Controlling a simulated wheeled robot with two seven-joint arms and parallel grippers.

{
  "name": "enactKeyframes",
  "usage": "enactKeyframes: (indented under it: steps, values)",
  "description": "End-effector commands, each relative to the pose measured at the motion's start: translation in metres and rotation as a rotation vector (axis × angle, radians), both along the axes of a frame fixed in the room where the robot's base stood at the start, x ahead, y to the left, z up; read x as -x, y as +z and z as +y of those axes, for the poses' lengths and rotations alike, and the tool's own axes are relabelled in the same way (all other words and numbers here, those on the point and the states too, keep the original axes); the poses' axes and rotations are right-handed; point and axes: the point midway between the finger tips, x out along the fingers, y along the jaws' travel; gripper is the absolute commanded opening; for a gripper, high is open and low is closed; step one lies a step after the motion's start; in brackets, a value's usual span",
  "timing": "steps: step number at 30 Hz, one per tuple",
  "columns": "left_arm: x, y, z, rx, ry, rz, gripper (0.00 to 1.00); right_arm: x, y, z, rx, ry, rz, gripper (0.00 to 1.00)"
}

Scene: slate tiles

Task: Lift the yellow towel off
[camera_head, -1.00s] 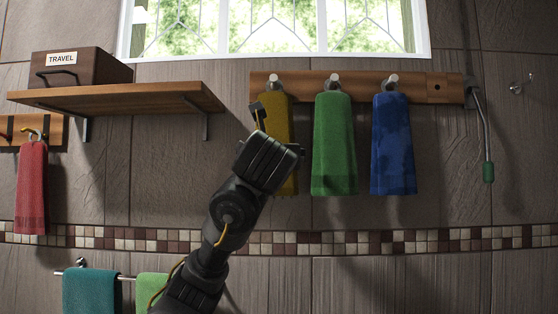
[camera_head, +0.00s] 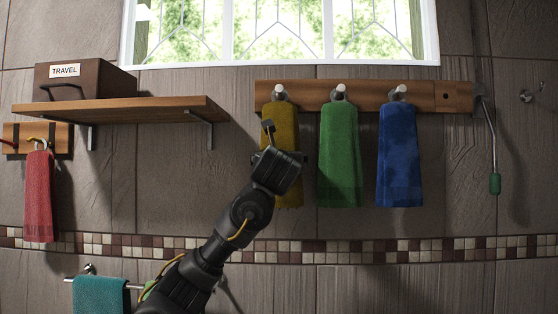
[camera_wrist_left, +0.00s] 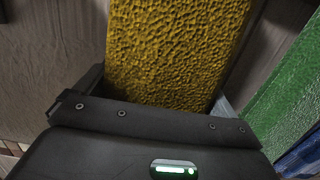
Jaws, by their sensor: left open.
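The yellow towel (camera_head: 286,118) hangs from the leftmost peg (camera_head: 279,92) of the wooden rack. My left gripper (camera_head: 270,132) is in front of its middle, reaching up from below; the hand covers part of the towel. In the left wrist view the yellow towel (camera_wrist_left: 175,50) fills the middle, between my left gripper's (camera_wrist_left: 150,98) open fingers. I cannot tell whether either finger touches the cloth. My right gripper is not in view.
A green towel (camera_head: 339,155) hangs close on the right, with a blue towel (camera_head: 400,155) beyond it. A wooden shelf (camera_head: 120,107) with a brown box (camera_head: 85,82) is at left. A red towel (camera_head: 38,195) hangs below it.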

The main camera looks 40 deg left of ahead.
Motion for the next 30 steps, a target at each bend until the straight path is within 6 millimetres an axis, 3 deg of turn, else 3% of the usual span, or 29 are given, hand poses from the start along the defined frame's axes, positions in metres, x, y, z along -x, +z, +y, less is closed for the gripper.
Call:
enactKeyframes:
  steps: [6, 18, 30]
  values:
    - [-0.0005, -0.0004, 0.0003, -0.001, -0.001, -0.001, 0.95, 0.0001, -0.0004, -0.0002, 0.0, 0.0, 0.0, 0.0]
    - [-0.0002, 0.0, 0.0001, -0.001, 0.0, -0.001, 0.45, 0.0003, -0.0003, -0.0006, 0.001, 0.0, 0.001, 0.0]
    - [0.0002, 0.0078, -0.0003, 0.0, -0.001, -0.004, 0.45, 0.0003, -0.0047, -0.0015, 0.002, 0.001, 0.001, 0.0]
